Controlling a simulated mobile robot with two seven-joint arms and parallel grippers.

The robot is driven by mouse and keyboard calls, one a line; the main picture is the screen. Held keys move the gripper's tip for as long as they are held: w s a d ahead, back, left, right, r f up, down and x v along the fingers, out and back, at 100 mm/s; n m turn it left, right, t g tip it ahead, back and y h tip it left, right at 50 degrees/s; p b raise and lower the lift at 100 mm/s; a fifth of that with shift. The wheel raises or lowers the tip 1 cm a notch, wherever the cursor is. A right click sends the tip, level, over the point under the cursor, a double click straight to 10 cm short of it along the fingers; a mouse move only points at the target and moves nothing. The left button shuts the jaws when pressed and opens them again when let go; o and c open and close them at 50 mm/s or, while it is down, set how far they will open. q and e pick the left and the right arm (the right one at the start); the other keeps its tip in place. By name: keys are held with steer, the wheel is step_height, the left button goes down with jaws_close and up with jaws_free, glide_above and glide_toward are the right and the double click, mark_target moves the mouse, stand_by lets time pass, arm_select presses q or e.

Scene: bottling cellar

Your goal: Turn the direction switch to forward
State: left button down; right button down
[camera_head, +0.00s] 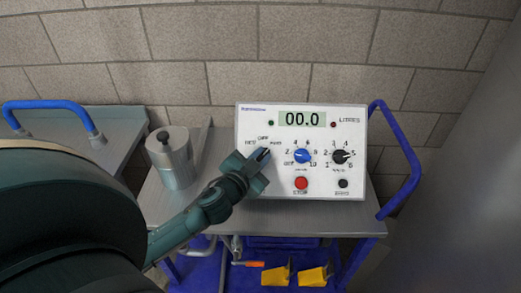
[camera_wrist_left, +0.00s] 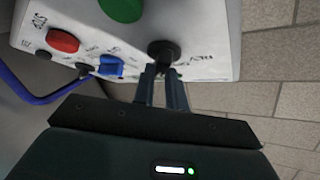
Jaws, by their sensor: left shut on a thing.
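The white control box (camera_head: 350,185) stands on a cart, its front panel facing me. The direction switch (camera_head: 263,153) is a black knob at the left of the panel, below small REV, OFF and FWD labels. My left gripper (camera_head: 257,162) covers part of it. In the left wrist view, the switch (camera_wrist_left: 163,48) sits between the tips of my left gripper (camera_wrist_left: 163,75), which is shut on it. I cannot tell surely which label the knob points to. My right gripper is not in view.
The panel also bears a display (camera_head: 302,119) reading 00.0, a blue knob (camera_head: 302,156), another black knob (camera_head: 340,157) and a red button (camera_head: 301,183). A green button (camera_wrist_left: 122,8) shows in the wrist view. A metal canister (camera_head: 172,158) stands left of the box.

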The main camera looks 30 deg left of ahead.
arm_select(q)
steer(key=shift+r+m+h, duration=0.15)
steer(key=shift+m+h, duration=0.15)
steer(key=shift+m, duration=0.1)
steer(key=c, duration=1.4)
jaws_free()
steer(key=shift+c, duration=0.2)
steer(key=s+r+b, duration=0.1)
steer(key=s, duration=1.2)
steer(key=shift+d+r+b, duration=0.25)
steer(key=shift+r+b, duration=0.1)
steer(key=shift+r, duration=0.05)
